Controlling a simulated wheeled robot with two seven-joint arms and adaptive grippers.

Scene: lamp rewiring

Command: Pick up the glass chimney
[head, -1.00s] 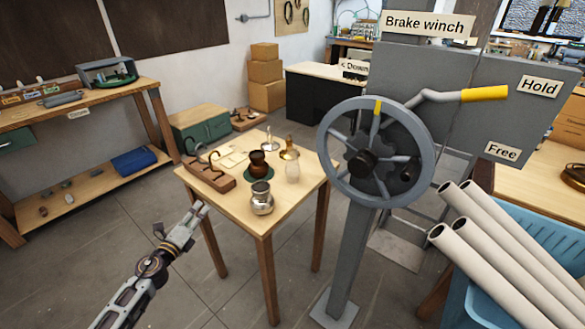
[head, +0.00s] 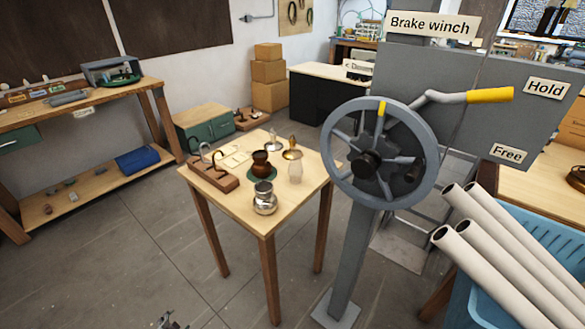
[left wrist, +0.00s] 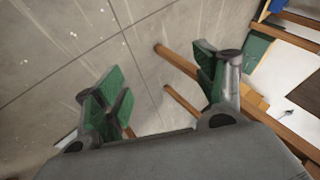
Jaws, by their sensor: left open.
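Only a small part of my left arm shows at the bottom edge of the head view, low and in front of the table. I cannot make out the chimney in the left wrist view. My right gripper is not in view.
A wooden block with hooks (head: 212,177) lies at the table's left. The winch wheel (head: 380,153) stands close to the table's right side.

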